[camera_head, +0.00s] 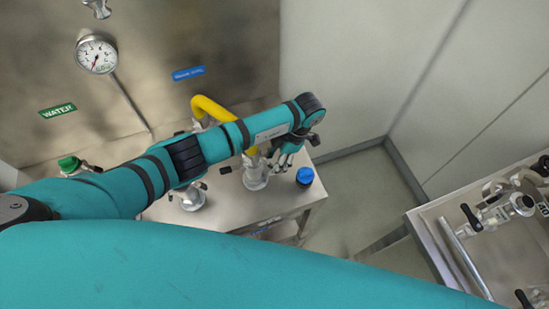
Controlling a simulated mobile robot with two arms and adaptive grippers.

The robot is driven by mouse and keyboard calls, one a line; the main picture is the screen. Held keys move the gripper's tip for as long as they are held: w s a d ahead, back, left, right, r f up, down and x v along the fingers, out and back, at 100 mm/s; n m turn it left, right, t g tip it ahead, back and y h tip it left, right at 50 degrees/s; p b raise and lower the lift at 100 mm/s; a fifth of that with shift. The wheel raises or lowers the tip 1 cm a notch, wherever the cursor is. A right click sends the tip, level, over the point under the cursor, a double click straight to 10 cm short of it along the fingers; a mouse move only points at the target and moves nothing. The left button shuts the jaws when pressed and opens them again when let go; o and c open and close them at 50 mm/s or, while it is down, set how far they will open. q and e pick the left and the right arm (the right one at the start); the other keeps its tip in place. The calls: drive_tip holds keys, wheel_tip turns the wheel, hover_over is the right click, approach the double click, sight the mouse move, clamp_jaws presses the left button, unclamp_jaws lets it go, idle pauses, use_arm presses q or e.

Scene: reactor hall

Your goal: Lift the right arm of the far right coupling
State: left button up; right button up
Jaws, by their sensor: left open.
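A steel coupling (255,181) stands on the metal table at the wall, at the table's right side, with a yellow hose (209,107) leading to it from behind my arm. A dark lever (225,170) sticks out on its left side. Its right arm I cannot make out, as my gripper and arm cover that side. My left gripper (285,159) is open, just to the upper right of this coupling, fingers pointing down. Whether it touches the coupling I cannot tell. Another metal coupling (193,197) stands further left, partly behind my arm. My right gripper is out of view.
A blue cap (304,176) sits close right of my gripper near the table's edge (296,206). A green-capped fitting (69,164) is at the left. A steel cart (483,257) with pipe fittings stands at the right. Bare floor lies between.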

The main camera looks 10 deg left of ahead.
use_arm(q)
drive_tip(key=shift+f, duration=0.25)
clamp_jaws()
drive_tip(key=shift+r+t+h+p, duration=0.35)
drive_tip(key=shift+t+h+p, duration=0.05)
drive_tip(key=shift+h, duration=0.2)
drive_tip(key=shift+w+d+r+t+h, duration=0.1)
drive_tip(key=shift+r+t+h, duration=0.05)
drive_tip(key=shift+t+h, duration=0.3)
drive_tip(key=shift+w+d+r+t+h, duration=0.1)
drive_tip(key=shift+t+h, duration=0.15)
drive_tip(key=shift+h, duration=0.3)
drive_tip(key=shift+d+r+b, duration=0.15)
drive_tip(key=shift+r+b, duration=0.05)
drive_tip(key=shift+b, duration=0.1)
unclamp_jaws()
